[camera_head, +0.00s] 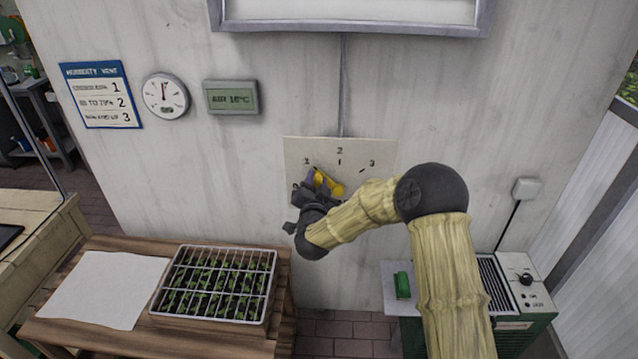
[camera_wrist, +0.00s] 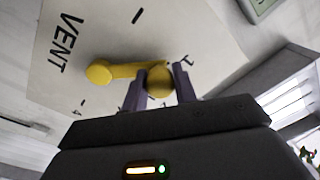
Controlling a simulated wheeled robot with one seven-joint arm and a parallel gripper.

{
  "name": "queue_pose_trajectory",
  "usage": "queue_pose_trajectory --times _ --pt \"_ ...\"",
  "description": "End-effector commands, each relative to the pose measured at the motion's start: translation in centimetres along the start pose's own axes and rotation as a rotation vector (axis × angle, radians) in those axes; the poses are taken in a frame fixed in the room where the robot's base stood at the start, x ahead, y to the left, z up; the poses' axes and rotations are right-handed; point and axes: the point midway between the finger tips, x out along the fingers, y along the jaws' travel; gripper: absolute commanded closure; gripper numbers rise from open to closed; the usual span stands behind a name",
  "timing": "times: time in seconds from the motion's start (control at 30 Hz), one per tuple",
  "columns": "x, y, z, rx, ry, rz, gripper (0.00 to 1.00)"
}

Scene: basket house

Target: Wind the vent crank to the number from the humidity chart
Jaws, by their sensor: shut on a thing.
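The white vent plate (camera_head: 374,152) is on the wall, with marks and the digits 1, 2 and 3 showing; its "VENT" lettering shows in the wrist view (camera_wrist: 92,30). The yellow crank (camera_head: 336,188) points up and left from its hub, toward the 1 mark. My gripper (camera_head: 317,178) is shut on the crank's round knob (camera_wrist: 159,80), one finger on each side. The arm hides the plate's lower part. The humidity chart (camera_head: 100,95) at left lists rows ending in 1, 2 and 3; its small text is blurred. The round gauge (camera_head: 165,96) has its needle near straight up.
A digital display (camera_head: 231,97) reads about 16°C. A seedling tray (camera_head: 213,284) and a white sheet (camera_head: 104,289) lie on a wooden bench below left. A green-and-white machine (camera_head: 520,300) stands at lower right, beside a green block (camera_head: 402,285).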

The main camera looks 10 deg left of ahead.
Motion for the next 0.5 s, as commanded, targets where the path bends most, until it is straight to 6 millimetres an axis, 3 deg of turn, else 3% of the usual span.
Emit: queue_pose_trajectory --times 0.13,0.17,0.23,0.5 --pt "-0.02 0.13 0.07 -0.001 -0.002 0.002 1.00" --pt "-0.02 0.13 0.07 -0.001 -0.002 0.002 0.66" --pt "0.00 0.21 0.01 -0.002 -0.001 0.003 0.53" --pt "0.01 0.15 -0.03 -0.001 0.000 0.002 0.51"
